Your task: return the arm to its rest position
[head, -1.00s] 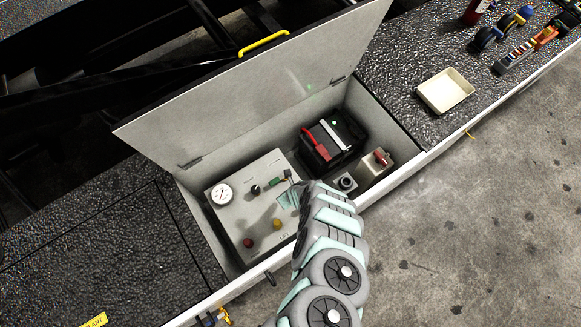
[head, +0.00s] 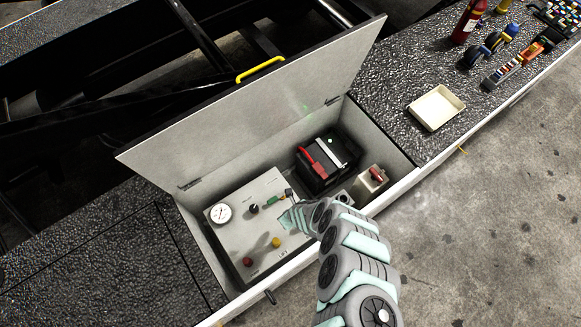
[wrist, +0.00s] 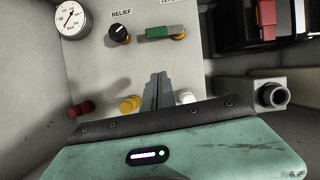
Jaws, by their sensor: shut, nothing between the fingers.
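My gripper (head: 287,218) is over the right part of the grey control panel (head: 236,240) inside the open box. My arm comes in from the bottom right. In the wrist view the fingers (wrist: 158,88) are together and empty. They point at the panel face between a yellow knob (wrist: 129,104) and a white knob (wrist: 185,97). A black relief knob (wrist: 120,32) and a green and orange switch (wrist: 165,33) are beyond the tips. I cannot tell whether the tips touch the panel. The teal gripper body hides the panel's lower part.
The raised lid (head: 250,125) stands behind the box. A black battery (head: 328,160) with a red part and a grey box with a red switch (head: 371,180) are to the right. A cream tray (head: 436,108) and several tools lie farther right. The concrete floor (head: 480,220) is open.

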